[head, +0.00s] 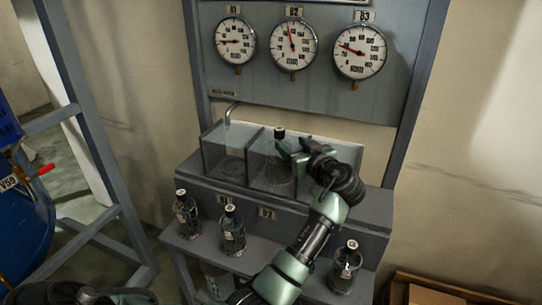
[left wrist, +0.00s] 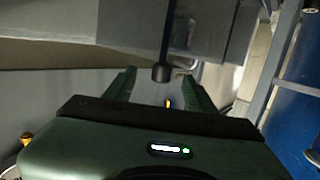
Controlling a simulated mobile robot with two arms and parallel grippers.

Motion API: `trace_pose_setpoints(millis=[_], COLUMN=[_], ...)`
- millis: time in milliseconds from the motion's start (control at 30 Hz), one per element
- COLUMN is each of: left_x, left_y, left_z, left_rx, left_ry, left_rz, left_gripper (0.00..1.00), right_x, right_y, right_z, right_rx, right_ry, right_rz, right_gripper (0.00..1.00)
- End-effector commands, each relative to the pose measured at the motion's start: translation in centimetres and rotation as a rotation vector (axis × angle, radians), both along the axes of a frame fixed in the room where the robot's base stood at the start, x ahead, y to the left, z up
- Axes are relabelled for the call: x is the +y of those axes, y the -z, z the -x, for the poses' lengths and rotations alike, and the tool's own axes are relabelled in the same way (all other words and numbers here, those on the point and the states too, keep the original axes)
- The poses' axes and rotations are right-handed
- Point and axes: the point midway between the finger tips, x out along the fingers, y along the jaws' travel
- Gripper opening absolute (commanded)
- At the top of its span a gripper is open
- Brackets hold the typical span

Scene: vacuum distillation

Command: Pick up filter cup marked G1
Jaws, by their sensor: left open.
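Several dark, glassy cups with black-and-white tops are in the head view. One cup (head: 278,172) stands in the middle compartment of a clear box (head: 232,140). Two more, the far left cup (head: 186,214) and its neighbour (head: 232,232), stand on the lower shelf, and another cup (head: 346,268) stands at its right. I cannot read which one is marked G1. My left gripper (head: 289,150) is open beside the top of the cup in the box. In the left wrist view its fingers (left wrist: 162,92) are apart, with a dark knob-ended rod (left wrist: 162,60) showing between them.
A panel with three gauges (head: 293,44) rises behind the box. The box walls stand close around my gripper. Tags mark the ledge (head: 268,213). A blue drum (head: 22,220) and grey frame (head: 95,150) are at left; a cardboard box (head: 430,294) is at lower right.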

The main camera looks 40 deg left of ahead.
Motion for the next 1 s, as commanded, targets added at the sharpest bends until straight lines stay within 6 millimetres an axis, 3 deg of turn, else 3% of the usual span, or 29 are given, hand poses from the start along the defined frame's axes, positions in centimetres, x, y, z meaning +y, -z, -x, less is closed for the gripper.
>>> trace_pose_setpoints(millis=[167, 567, 700, 933, 967, 1000], left_x=[0.9, 5.7, 6.8, 6.8, 6.8, 6.8], left_y=[0.0, 0.7, 1.1, 1.3, 1.3, 1.3], left_z=[-0.6, -2.8, -3.5, -3.6, -3.6, -3.6], left_rx=[0.002, 0.003, 0.002, 0.001, 0.001, 0.001], left_ry=[-0.001, -0.002, -0.001, 0.001, 0.0, 0.0], left_rz=[-0.002, -0.002, -0.001, 0.0, 0.0, 0.0], left_gripper=[0.56, 0.56, 0.56, 0.56, 0.53, 0.42], right_x=[-0.1, -2.5, -2.1, -0.5, -0.5, -0.5], right_y=[-0.5, -3.2, -3.4, -3.3, -3.3, -3.3], right_z=[-0.1, 1.0, 0.9, 0.5, 0.5, 0.5], right_rx=[-0.001, 0.014, 0.013, 0.008, 0.008, 0.008], right_ry=[-0.002, -0.004, -0.003, 0.002, 0.001, 0.0], right_rz=[0.001, 0.03, 0.025, 0.007, 0.006, 0.006], right_gripper=[0.89, 0.89, 0.89, 0.89, 0.89, 0.89])
